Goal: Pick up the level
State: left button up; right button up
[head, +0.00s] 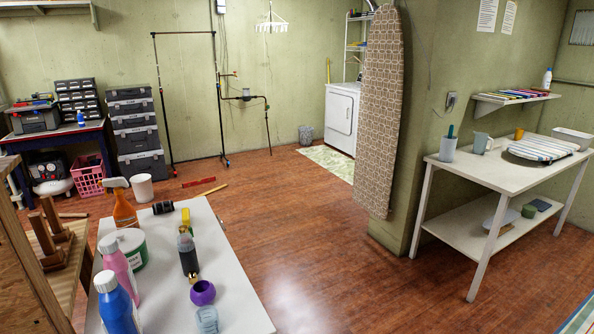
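A short red bar (198,182) lies on the wooden floor beyond the near white table, and it looks like a level. A thin yellow stick (214,190) lies on the floor just nearer than it, apart from it. Both are too small to tell their markings, so I cannot be sure which is the level. Neither of my grippers is in view.
The near white table (235,300) holds bottles, a spray bottle (124,212) and a purple ball-like item (203,293). A pink basket (88,178) and stacked grey cases (137,135) stand at left. A white side table (470,170) stands at right. The middle floor is clear.

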aim_at(192, 183)
jog(key=i+l+z, duration=0.25)
jog(key=i, duration=0.2)
jog(key=i+l+z, duration=0.3)
jog(key=i, duration=0.15)
jog(key=i+z, duration=0.25)
jog(key=i, duration=0.25)
jog(key=i+j+u, duration=0.15)
jog(key=i+u, duration=0.3)
jog(key=i, duration=0.15)
jog(key=i+l+u, duration=0.1)
jog(key=i+u, duration=0.35)
jog(key=i, duration=0.2)
jog(key=i+l+u, duration=0.45)
jog(key=i, duration=0.15)
jog(key=i+j+u, duration=0.3)
jog(key=i, duration=0.8)
jog(key=i+l+u, duration=0.2)
jog(key=i+u, duration=0.15)
jog(key=i, duration=0.75)
jog(key=i+j, duration=0.15)
jog(key=i, duration=0.3)
jog(key=i+j, duration=0.2)
jog(key=i, duration=0.2)
jog(key=i+j, duration=0.15)
jog(key=i, duration=0.3)
jog(key=i+j, duration=0.2)
jog(key=i, duration=0.2)
jog(key=i+j+z, duration=0.2)
jog(key=i+j, duration=0.1)
jog(key=i, duration=0.05)
